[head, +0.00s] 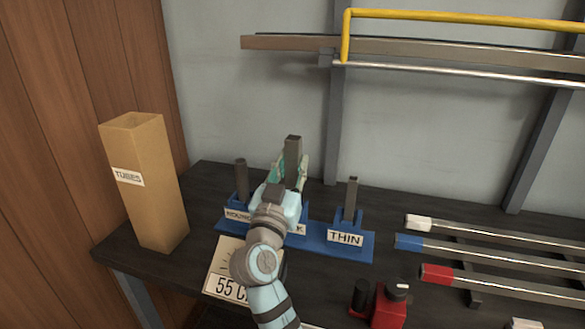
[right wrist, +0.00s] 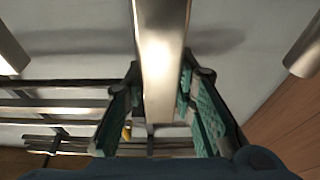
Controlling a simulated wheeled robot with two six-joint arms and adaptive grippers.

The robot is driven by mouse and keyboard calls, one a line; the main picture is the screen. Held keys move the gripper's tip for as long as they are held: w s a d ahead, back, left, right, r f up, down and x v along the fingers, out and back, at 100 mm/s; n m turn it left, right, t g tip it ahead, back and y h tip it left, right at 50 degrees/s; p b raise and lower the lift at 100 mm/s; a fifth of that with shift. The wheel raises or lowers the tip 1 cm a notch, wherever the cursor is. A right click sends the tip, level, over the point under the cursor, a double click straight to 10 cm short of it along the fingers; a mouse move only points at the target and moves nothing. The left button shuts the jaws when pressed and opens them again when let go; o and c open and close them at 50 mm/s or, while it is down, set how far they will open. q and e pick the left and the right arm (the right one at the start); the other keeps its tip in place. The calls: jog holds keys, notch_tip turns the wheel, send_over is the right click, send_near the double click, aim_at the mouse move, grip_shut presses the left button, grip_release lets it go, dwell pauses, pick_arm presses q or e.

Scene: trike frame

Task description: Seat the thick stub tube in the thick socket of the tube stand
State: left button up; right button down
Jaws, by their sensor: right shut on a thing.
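The thick stub tube (head: 293,150), grey-brown and square, stands upright over the middle of the blue tube stand (head: 362,252). My right gripper (head: 291,172) is shut on it, with green-padded fingers on either side. In the right wrist view the tube (right wrist: 162,60) runs between the fingers (right wrist: 160,95). The middle label of the stand is mostly covered by my right arm, with only a "K" showing. The tube's lower end and the middle socket are hidden behind the gripper, so I cannot tell how deep the tube sits. My left gripper is not in view.
A round stub tube (head: 241,180) stands left in the stand and a thin one (head: 351,198) right, by the THIN label (head: 345,238). A tall cardboard TUBES box (head: 150,190) is far left. Colour-ended tubes (head: 500,252) lie right. A red device (head: 389,308) is in front.

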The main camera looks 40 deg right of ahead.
jog(key=shift+r, duration=0.5)
dwell(0.4)
dwell(0.4)
jog(key=shift+b, duration=0.35)
dwell(0.5)
